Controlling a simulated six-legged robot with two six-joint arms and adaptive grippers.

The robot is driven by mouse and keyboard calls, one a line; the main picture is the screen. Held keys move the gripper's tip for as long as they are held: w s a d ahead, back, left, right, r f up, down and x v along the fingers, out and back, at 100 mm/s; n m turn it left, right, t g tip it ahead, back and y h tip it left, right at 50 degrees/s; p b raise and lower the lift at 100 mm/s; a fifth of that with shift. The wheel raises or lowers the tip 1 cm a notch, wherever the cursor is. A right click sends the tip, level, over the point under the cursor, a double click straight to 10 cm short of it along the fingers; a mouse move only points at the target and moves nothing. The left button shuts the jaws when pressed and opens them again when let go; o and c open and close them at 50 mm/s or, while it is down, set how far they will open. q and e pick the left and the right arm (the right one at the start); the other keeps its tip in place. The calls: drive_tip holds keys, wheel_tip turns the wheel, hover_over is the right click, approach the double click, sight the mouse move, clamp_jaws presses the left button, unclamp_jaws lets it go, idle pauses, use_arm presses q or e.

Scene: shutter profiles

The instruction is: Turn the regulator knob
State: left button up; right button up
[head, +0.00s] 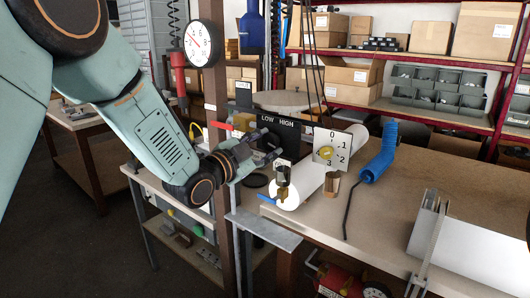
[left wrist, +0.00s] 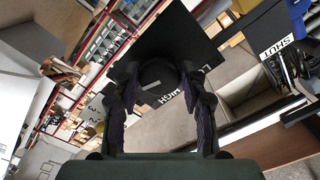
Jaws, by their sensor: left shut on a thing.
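The regulator panel (head: 281,127) is a black upright plate marked LOW and HIGH, standing near the left end of the workbench in the head view. It also shows in the left wrist view (left wrist: 186,38), tilted, with part of its lettering covered. The regulator knob (left wrist: 157,74) is dark and round with a pale mark, in front of the plate. My left gripper (head: 272,147) is at the plate's face; in the left wrist view its fingers (left wrist: 159,85) are shut on the knob from both sides. The knob is hidden behind the fingers in the head view. My right gripper is not in view.
A blue coiled hose (head: 380,155) lies on the workbench (head: 440,178). A brown post (head: 218,110) with a gauge (head: 199,42) is close to my left arm.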

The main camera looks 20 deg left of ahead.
use_arm(q)
drive_tip(key=shift+r+m+b, duration=0.1)
drive_tip(key=shift+m+b, duration=0.65)
drive_tip(key=shift+m, duration=0.85)
drive_tip(key=o, duration=1.1)
drive_tip(key=shift+o, duration=0.2)
